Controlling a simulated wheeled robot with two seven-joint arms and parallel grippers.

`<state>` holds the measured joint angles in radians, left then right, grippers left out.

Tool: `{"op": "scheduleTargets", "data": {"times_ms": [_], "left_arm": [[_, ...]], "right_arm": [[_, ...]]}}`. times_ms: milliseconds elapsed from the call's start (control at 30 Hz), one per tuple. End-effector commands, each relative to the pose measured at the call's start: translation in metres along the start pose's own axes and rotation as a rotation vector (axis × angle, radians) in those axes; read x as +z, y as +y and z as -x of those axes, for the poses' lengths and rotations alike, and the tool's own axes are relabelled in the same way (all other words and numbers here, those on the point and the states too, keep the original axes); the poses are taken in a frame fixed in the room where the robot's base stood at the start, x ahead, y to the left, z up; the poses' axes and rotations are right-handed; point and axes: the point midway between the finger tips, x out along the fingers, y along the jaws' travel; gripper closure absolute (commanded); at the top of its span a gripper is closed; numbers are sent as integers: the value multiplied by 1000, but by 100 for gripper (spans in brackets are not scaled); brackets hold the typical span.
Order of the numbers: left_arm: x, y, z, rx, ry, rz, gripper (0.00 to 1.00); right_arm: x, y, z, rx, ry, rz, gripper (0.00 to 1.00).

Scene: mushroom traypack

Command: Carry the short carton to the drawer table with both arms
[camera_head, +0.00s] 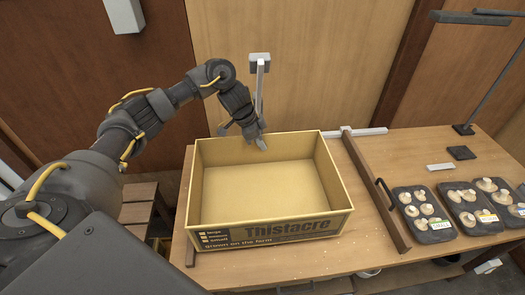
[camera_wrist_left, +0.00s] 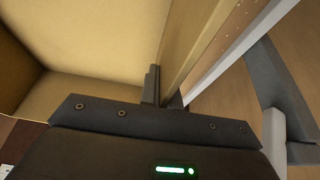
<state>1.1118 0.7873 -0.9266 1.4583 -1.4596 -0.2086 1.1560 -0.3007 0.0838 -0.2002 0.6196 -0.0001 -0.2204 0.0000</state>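The short carton (camera_head: 270,230), an open, empty yellow box printed "Thistacre", sits upright on the wooden table (camera_head: 300,264). My left gripper (camera_head: 258,140) reaches down to the carton's far wall, with a fingertip showing inside it. In the left wrist view, the dark fingers (camera_wrist_left: 165,92) are close together with the carton's wall (camera_wrist_left: 192,55) between them, so the gripper looks shut on the wall. The carton's inside shows left of the fingers. My right gripper is in neither view. I cannot tell which furniture is the drawer table.
A wooden bar (camera_head: 372,190) with a dark handle (camera_head: 385,193) runs along the carton's right side. Several black trays of mushrooms (camera_head: 424,214) stand further right. A white post (camera_head: 260,85) rises behind the carton, and a dark lamp arm (camera_head: 495,85) stands at the back right.

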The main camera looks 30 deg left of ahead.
Motion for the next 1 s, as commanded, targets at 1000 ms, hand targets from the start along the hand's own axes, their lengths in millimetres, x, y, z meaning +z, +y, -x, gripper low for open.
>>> {"op": "scheduleTargets", "data": {"times_ms": [1000], "left_arm": [[11, -3, -38, 1, 0, 1, 74]], "right_arm": [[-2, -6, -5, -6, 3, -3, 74]]}}
